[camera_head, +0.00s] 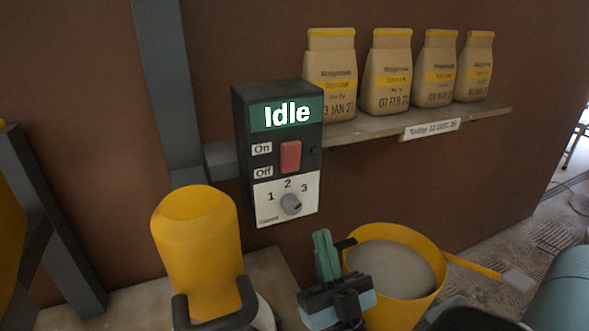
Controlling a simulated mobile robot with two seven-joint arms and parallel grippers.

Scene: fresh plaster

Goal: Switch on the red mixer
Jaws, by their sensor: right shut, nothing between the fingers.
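A dark control box (278,150) hangs on the brown wall, its green display reading "Idle". A red rocker switch (290,156) sits below the display beside the labels On (upper) and Off (lower); I cannot tell which side is pressed. Under it is a grey dial (291,204) marked 1, 2, 3. A yellow machine body with a dark handle (197,245) stands below, to the left; no red machine body shows. My right gripper (324,245) is shut and empty, pointing up below and right of the box, apart from the switch, in front of a yellow bucket. My left gripper is out of view.
The yellow bucket (409,240) holds grey material, with a yellow-handled tool (480,268) at its right. A shelf (395,124) right of the box carries several paper bags (389,75). A dark post (165,90) stands left of the box. The space before the switch is clear.

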